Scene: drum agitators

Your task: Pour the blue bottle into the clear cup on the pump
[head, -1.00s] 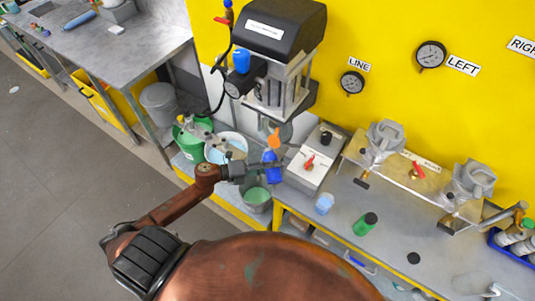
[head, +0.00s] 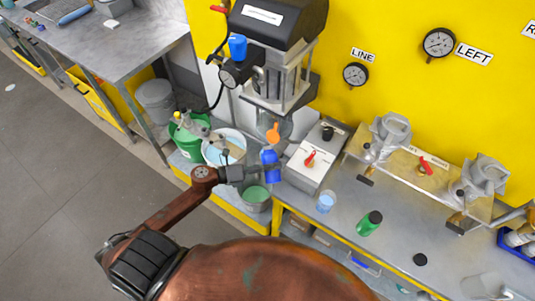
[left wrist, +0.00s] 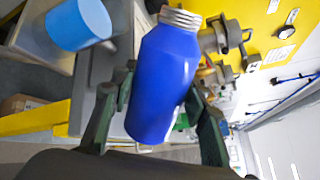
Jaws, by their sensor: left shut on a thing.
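My left gripper (head: 256,172) is shut on the blue bottle (head: 271,168), left of the grey switch box. In the left wrist view the blue bottle (left wrist: 165,82) is between the dark fingers. Its silver threaded neck is at the top and leans slightly right; no cap shows. A clear cup with light blue contents (head: 326,202) stands on the bench, right of the bottle and apart from it. A light blue cup (left wrist: 78,24) shows upper left in the left wrist view. The black-topped machine (head: 278,60) is behind the bottle. My right gripper is not in view.
The grey switch box (head: 314,158) is just right of the bottle. A green bottle (head: 369,223) stands farther right on the bench. A grey bucket with green contents (head: 257,197) is below the gripper. Metal fittings (head: 390,138) stand at the bench's back. The bench front right has bare room.

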